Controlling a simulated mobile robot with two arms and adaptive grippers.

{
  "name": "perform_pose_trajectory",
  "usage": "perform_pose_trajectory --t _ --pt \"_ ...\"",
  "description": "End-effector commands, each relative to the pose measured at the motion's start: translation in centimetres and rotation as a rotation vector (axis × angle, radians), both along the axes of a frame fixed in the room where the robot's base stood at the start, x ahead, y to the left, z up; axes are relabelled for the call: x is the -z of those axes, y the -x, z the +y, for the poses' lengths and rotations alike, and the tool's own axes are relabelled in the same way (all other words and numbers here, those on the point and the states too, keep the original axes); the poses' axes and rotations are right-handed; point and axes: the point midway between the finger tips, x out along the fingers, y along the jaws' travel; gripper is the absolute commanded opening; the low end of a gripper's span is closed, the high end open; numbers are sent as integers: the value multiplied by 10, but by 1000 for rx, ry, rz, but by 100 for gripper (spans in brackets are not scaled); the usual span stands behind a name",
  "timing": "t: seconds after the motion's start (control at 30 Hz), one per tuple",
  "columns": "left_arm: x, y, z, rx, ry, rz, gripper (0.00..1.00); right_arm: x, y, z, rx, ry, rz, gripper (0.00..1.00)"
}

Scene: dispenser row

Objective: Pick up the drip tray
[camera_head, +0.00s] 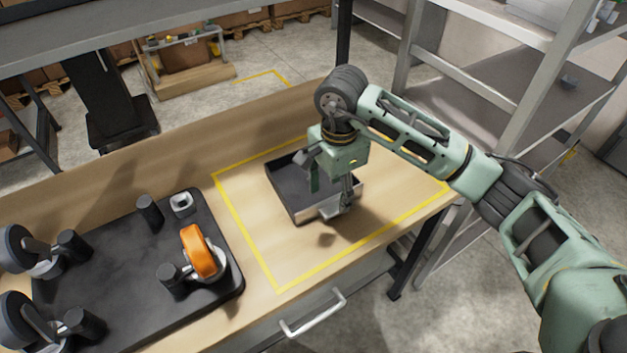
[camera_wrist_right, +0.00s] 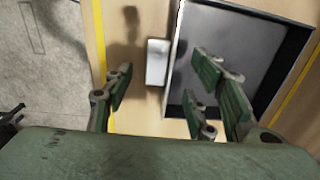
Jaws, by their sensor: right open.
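The drip tray (camera_head: 288,187) is a shallow, dark, rectangular tray with a pale metal front edge. It lies flat on the wooden table inside a yellow taped outline. In the right wrist view the tray (camera_wrist_right: 235,40) fills the upper right, and a pale block-like tab (camera_wrist_right: 157,62) sticks out from its near side. My right gripper (camera_head: 332,188) is open and points down over the tray's front part, hiding some of it. In the wrist view its fingers (camera_wrist_right: 165,90) stand on either side of the tab, with nothing held. Contact with the tray cannot be told. My left gripper is out of view.
A drawer handle (camera_head: 313,313) juts from the table front. Grey metal shelving (camera_head: 490,85) stands at the right. Bare wood surrounds the tray.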

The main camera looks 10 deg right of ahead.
Motion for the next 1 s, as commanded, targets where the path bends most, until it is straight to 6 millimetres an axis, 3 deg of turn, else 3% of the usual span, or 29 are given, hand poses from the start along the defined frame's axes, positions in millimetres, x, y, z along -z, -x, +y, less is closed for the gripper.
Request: perform_pose_trajectory --t 0.1,0.23,0.4,0.53,0.63,1.0 --pt "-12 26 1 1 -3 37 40 12 3 -2 0 0 5 52" --pt "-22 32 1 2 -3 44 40 31 4 -3 0 -1 4 52" --pt "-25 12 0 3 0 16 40 47 3 -3 -1 -1 -1 52" --pt "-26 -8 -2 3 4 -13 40 49 2 -3 -1 -2 -2 52" --pt "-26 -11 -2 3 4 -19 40 49 2 -3 -1 -2 -2 52" --pt "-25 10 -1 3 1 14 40 49 2 -3 -1 -2 -2 19"
